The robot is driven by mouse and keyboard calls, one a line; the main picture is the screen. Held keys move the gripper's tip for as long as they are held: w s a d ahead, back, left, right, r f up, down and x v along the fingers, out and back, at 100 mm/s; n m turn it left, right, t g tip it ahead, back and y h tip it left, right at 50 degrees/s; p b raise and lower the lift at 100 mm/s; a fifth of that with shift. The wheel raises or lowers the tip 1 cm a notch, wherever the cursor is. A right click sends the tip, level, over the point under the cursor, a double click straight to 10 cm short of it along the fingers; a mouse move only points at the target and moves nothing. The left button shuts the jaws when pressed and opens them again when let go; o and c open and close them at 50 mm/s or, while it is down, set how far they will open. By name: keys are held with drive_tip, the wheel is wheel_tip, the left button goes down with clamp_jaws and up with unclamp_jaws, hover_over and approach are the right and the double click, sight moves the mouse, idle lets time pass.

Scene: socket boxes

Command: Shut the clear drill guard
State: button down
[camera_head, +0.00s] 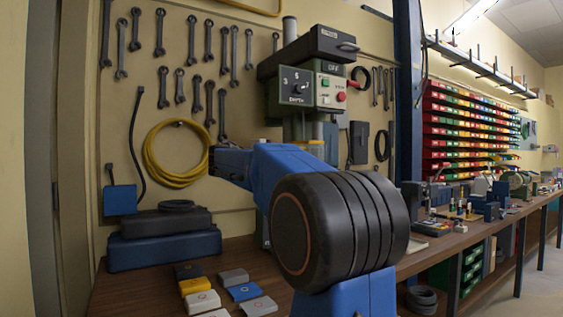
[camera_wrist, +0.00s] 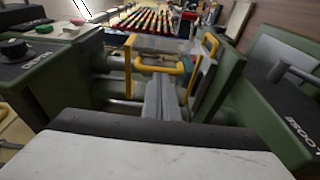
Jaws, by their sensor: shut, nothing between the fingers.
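The drill press (camera_head: 305,75) stands against the back wall, its dark head and grey control panel above my arm. In the wrist view, yellow-edged parts of the guard (camera_wrist: 206,72) show between the machine's green bodies, with a clear pane seen nearly edge-on at right. A yellow handle bar (camera_wrist: 166,69) crosses the middle. My gripper (camera_wrist: 162,88) points at this handle, shut and empty, its fingertips just below it in the picture. I cannot tell whether they touch.
The panel (camera_head: 311,88) has green and red buttons. A dark blue case (camera_head: 165,247) and several small blocks (camera_head: 201,301) lie on the bench at left. A yellow hose coil (camera_head: 152,157) and wrenches hang behind. Green machine bodies (camera_wrist: 265,100) flank the gripper closely.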

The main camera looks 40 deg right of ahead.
sight(318, 160)
drive_tip(key=s+d+n+t, duration=0.2)
drive_tip(key=s+d+n+t+y, duration=0.1)
drive_tip(key=s+d+t, duration=0.1)
drive_tip(key=s+t, duration=0.1)
drive_tip(key=s+d+n+t+y, duration=0.1)
drive_tip(key=s+n+t, duration=0.1)
drive_tip(key=t, duration=0.1)
drive_tip(key=shift+s+d+f+n, duration=0.1)
drive_tip(key=shift+s+d+n, duration=0.2)
drive_tip(key=shift+d, duration=0.1)
drive_tip(key=s+d+n+t+y, duration=0.2)
drive_tip(key=d+n+t, duration=0.1)
drive_tip(key=d, duration=1.3)
drive_tip(key=shift+d+t+y, duration=0.25)
drive_tip(key=shift+t+y, duration=0.05)
drive_tip(key=shift+t, duration=0.4)
